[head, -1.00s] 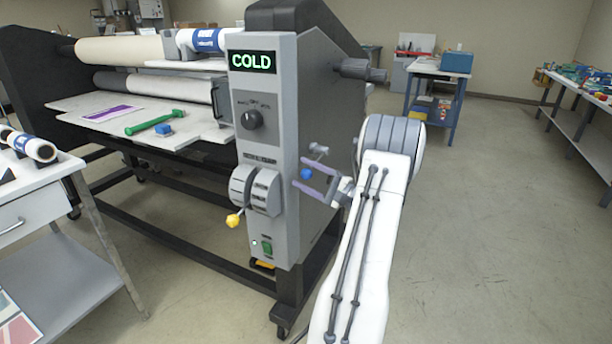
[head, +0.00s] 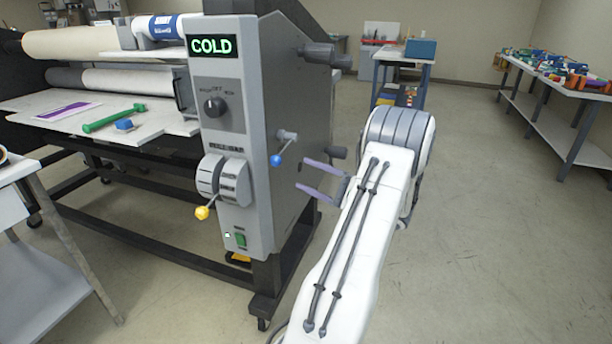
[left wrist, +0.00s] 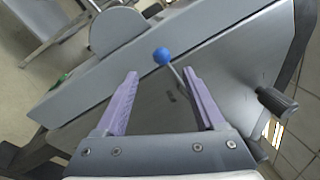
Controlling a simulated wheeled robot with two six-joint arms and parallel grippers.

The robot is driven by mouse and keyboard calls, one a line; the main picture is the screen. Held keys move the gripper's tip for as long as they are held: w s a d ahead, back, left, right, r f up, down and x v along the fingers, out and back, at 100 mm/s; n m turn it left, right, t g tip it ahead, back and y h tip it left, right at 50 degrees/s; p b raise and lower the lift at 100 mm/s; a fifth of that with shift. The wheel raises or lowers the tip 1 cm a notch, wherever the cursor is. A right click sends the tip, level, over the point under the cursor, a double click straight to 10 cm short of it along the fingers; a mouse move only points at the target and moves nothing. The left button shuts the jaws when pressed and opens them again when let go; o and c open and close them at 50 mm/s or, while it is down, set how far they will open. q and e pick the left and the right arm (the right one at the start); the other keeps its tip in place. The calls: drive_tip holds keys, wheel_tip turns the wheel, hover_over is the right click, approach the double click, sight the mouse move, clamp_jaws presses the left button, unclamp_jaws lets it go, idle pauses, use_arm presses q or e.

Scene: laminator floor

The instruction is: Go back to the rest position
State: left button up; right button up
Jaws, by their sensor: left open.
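My left gripper (head: 310,179) is open and empty, beside the side panel of the grey laminator (head: 290,105). Its purple fingers also show in the left wrist view (left wrist: 162,98), spread apart. A lever with a blue knob (head: 276,160) sticks out from the laminator's side, to the left of and apart from the fingertips. In the left wrist view the blue knob (left wrist: 162,56) lies beyond the fingertips, between their lines. My right gripper is in neither view.
The laminator display (head: 212,46) reads COLD. A yellow-knobbed lever (head: 203,212) sits low on its front. A white side table (head: 12,210) stands at left.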

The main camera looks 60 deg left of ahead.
use_arm(q)
drive_tip(key=shift+d, duration=0.1)
idle(0.3)
drive_tip(key=d+r+m+t+h+p, duration=0.1)
drive_tip(key=d+m+t+h+p, duration=0.2)
drive_tip(key=d, duration=1.1)
drive_tip(key=d+r+m+t+h+p, duration=0.1)
drive_tip(key=d+r+t+h+p, duration=0.25)
drive_tip(key=d, duration=1.05)
drive_tip(key=s+d+m+t+h+p, duration=0.1)
drive_tip(key=s+d+h, duration=0.2)
drive_tip(key=d, duration=0.5)
drive_tip(key=s+d+r+m+t+h+p, duration=0.1)
drive_tip(key=s+d+h, duration=0.3)
drive_tip(key=d, duration=0.4)
drive_tip(key=s+d+m+t+h+p, duration=0.1)
drive_tip(key=s+d+m+h+p, duration=0.1)
drive_tip(key=d, duration=0.7)
drive_tip(key=s+m+h, duration=0.1)
drive_tip(key=s+h, duration=0.1)
drive_tip(key=shift+s+r+t, duration=0.15)
drive_tip(key=shift+s+t, duration=0.2)
